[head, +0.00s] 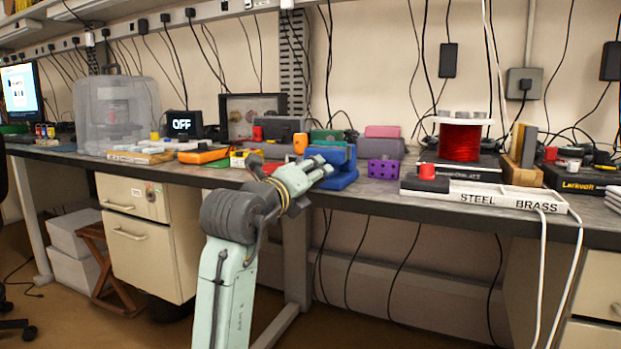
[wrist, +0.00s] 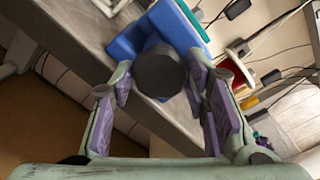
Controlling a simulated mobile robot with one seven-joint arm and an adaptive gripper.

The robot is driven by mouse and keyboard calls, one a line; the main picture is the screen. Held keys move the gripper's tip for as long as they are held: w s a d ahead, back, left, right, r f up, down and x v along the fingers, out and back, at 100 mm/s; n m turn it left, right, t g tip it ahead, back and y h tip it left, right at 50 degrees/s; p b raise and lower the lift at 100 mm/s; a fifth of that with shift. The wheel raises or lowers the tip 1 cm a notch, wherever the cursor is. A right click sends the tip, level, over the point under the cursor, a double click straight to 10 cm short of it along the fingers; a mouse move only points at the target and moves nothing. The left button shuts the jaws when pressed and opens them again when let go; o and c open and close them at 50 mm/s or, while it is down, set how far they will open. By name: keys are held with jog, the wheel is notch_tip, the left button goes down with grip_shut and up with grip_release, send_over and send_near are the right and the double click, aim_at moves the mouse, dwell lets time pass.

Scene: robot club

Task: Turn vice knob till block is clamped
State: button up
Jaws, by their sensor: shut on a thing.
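The blue vice (head: 343,178) stands at the front edge of the bench, and its body (wrist: 128,40) shows at the top of the wrist view. Its dark round knob (wrist: 160,73) faces me, between the two fingers of my gripper (wrist: 160,78). My gripper is shut on the knob, with a finger on each side. In the head view my gripper (head: 322,170) reaches the front of the vice and hides the knob. A teal-green piece (wrist: 190,18) shows at the vice's far side; I cannot tell whether it is the block or whether the jaws touch it.
A purple block with holes (head: 383,169) stands just right of the vice. An orange piece (head: 300,143) and a yellow-and-white item (head: 240,158) lie to its left. A white tray labelled STEEL and BRASS (head: 483,196) lies farther right. The floor in front of the bench is clear.

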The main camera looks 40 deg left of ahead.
jog(key=shift+r, duration=0.25)
jog(key=o, duration=0.9)
jog(key=shift+s, duration=0.1)
jog(key=shift+o, duration=1.2)
jog(key=shift+f, duration=0.1)
jog(key=v, duration=1.2)
